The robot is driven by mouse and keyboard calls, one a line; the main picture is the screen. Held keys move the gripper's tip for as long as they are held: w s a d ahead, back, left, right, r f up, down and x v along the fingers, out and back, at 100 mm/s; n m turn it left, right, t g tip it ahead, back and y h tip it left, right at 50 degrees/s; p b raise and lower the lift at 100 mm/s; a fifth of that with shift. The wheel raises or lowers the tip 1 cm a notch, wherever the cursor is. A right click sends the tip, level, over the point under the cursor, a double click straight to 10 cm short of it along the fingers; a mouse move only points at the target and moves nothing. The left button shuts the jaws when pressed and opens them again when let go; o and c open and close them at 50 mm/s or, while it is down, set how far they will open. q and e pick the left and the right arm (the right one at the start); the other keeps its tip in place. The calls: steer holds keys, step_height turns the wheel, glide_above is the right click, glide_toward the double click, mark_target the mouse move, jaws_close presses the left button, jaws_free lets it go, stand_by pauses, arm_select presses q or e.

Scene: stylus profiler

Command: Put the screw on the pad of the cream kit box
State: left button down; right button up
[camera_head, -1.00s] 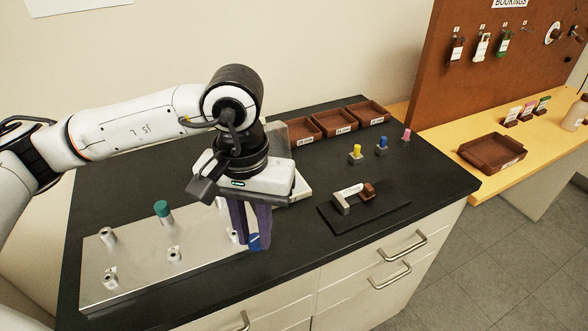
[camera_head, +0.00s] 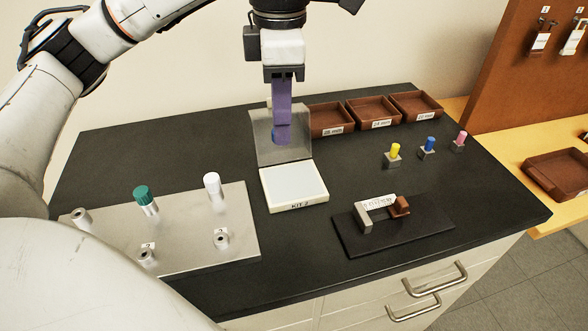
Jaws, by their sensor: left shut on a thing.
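My left gripper (camera_head: 282,138) hangs from above with its purple fingers pointing down, shut on a small blue-ended piece, taken as the screw (camera_head: 274,135). The fingers hide most of it. The cream kit box (camera_head: 294,204), labelled KIT 2, stands on the black counter just below and in front of the fingers in the picture. Its pale pad (camera_head: 295,181) is bare. Its grey lid (camera_head: 301,135) stands open at the back, behind the fingers. The screw is held above the box, apart from the pad. My right gripper is not in view.
A metal plate (camera_head: 190,262) at left has several posts, one with a green top (camera_head: 145,199) and one with a white top (camera_head: 212,186). A black gauge stand (camera_head: 385,240) lies at right. Brown trays (camera_head: 375,110) and coloured pegs (camera_head: 393,153) stand behind.

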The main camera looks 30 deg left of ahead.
arm_select(q)
step_height(320, 180, down, 9)
steer(key=shift+s+r, duration=0.1)
steer(key=shift+r, duration=0.1)
steer(key=shift+f, duration=0.1)
steer(key=shift+f, duration=0.15)
steer(key=c, duration=1.6)
jaws_free()
steer(key=shift+o, duration=0.2)
steer(key=r, duration=0.6)
steer(key=r+p, duration=0.1)
steer(key=r, duration=0.5)
steer(key=shift+s+d+r, duration=0.1)
steer(key=shift+d+r, duration=0.1)
steer(key=shift+r, duration=0.1)
